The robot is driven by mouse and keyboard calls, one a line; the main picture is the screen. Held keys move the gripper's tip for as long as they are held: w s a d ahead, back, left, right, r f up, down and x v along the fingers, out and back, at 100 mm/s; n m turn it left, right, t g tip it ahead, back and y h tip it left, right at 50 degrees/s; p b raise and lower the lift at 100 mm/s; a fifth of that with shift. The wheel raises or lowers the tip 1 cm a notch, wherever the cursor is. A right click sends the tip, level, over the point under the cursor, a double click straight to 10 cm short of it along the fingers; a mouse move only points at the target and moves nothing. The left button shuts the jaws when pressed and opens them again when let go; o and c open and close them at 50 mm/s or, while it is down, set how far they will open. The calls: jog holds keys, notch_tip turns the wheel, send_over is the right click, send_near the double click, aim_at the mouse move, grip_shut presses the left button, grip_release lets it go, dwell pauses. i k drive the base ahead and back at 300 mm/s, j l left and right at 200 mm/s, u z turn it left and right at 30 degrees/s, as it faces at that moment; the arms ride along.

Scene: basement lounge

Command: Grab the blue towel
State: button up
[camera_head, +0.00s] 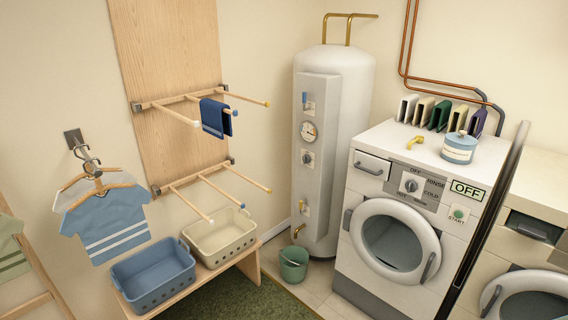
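The blue towel (216,117) is dark blue with pale stripes near its lower edge. It hangs folded over the middle peg of the upper wooden rack (180,98) on the wall panel, left of the water heater. The peg's blue tip pokes out at the towel's right side. My gripper is not visible in the head view.
Pegs of the lower rack (202,179) stick out below the towel. A bench (258,270) holds a blue basket (153,273) and a cream basket (219,237). A blue shirt (105,222) hangs at left. The water heater (345,140) and washing machine (400,215) stand at right.

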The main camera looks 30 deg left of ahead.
aim_at(215, 122)
jog(key=u, duration=2.55)
jog(key=i+z, duration=0.2)
jog(key=z, duration=0.15)
jog(key=i+z, duration=0.2)
jog(key=z, duration=0.15)
jog(key=i+j+z, duration=0.15)
jog(key=z, duration=0.2)
jog(key=i+j+z, duration=0.3)
jog(key=i+j, duration=1)
jog(key=i+z, duration=0.05)
